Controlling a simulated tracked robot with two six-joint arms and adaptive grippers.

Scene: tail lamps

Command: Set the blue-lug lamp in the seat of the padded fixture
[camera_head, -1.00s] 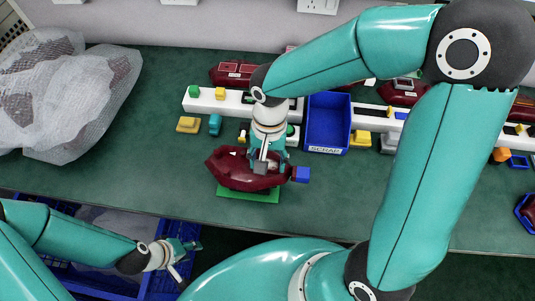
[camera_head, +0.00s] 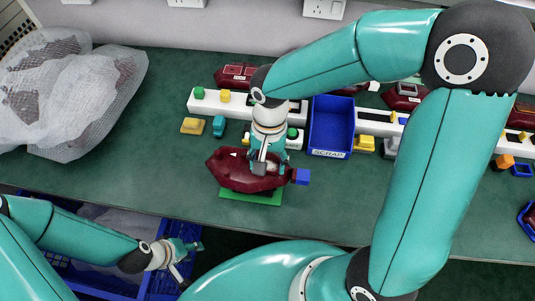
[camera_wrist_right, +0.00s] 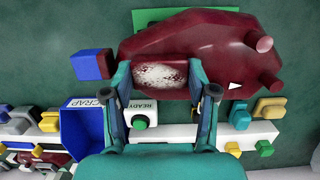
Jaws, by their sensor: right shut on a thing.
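The blue-lug lamp is a dark red, faceted body (camera_head: 230,172) with a blue block on its right end. It also fills the top of the right wrist view (camera_wrist_right: 220,45), its blue lug at the left there. My right gripper (camera_head: 264,167) is shut on the lamp from above. In the wrist view its fingers (camera_wrist_right: 160,78) stand on both sides of a speckled whitish patch. A green base (camera_head: 250,197), seemingly the fixture's, shows under the lamp's near side; the seat is hidden, and I cannot tell whether the lamp touches it. My left gripper (camera_head: 188,260) looks open and empty at lower left.
A blue SCRAP bin (camera_head: 331,125) stands behind, to the right of the lamp. A white rail (camera_head: 215,106) with coloured blocks and other red lamps (camera_head: 235,76) lies further back. Wrapped lamps (camera_head: 70,95) lie at left. The green bench is clear left of the lamp.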

